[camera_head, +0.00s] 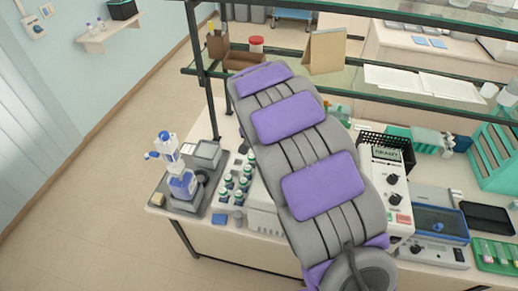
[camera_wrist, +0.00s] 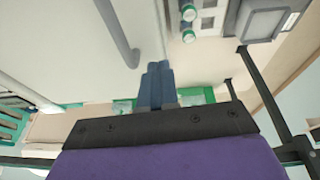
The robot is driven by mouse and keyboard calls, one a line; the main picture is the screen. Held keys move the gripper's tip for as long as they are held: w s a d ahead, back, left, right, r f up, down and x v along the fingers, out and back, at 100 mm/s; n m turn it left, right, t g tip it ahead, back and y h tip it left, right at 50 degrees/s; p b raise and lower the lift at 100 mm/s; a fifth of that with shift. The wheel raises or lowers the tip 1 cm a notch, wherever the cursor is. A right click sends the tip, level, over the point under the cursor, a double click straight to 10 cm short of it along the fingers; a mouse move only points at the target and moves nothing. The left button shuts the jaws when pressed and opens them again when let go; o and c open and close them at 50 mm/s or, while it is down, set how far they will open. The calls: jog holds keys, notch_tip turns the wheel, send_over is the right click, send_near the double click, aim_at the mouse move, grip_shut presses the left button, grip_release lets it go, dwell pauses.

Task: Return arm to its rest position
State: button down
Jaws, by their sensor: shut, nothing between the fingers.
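My arm, grey with purple pads, rises from the lower middle of the head view and covers the centre of the lab bench (camera_head: 225,235). My gripper does not show there; the arm hides it. In the wrist view my gripper (camera_wrist: 158,68) has its two blue-grey fingers pressed together, with nothing between them. The fingers are in front of a pale box-like surface (camera_wrist: 130,40) and look apart from it, though the distance is hard to tell.
A rack of green-capped bottles (camera_head: 236,180) and a blue-and-white dispenser (camera_head: 180,178) stand left of my arm. A device with black knobs (camera_head: 388,195) and a blue-topped unit (camera_head: 440,222) stand right. Glass shelves (camera_head: 380,80) cross behind my arm. Floor at left is clear.

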jog(key=d+v, duration=0.1)
jog(key=v, duration=0.7)
jog(key=s+d+f+g+b, duration=0.1)
jog(key=s+d+b, duration=0.35)
jog(key=s, duration=0.55)
jog(key=s+d+f+g+b, duration=0.1)
jog(key=s+d+b, duration=0.3)
jog(key=s, duration=0.6)
jog(key=s+f+n+g+b, duration=0.1)
jog(key=s+f, duration=0.3)
jog(key=s, duration=0.6)
jog(key=s+d+f+n+g+y+b, duration=0.1)
jog(key=s+f, duration=0.3)
jog(key=s, duration=0.7)
jog(key=shift+n+g+b, duration=0.4)
jog(key=shift+n+b, duration=0.3)
jog(key=shift+b, duration=0.15)
jog(key=shift+a, duration=0.35)
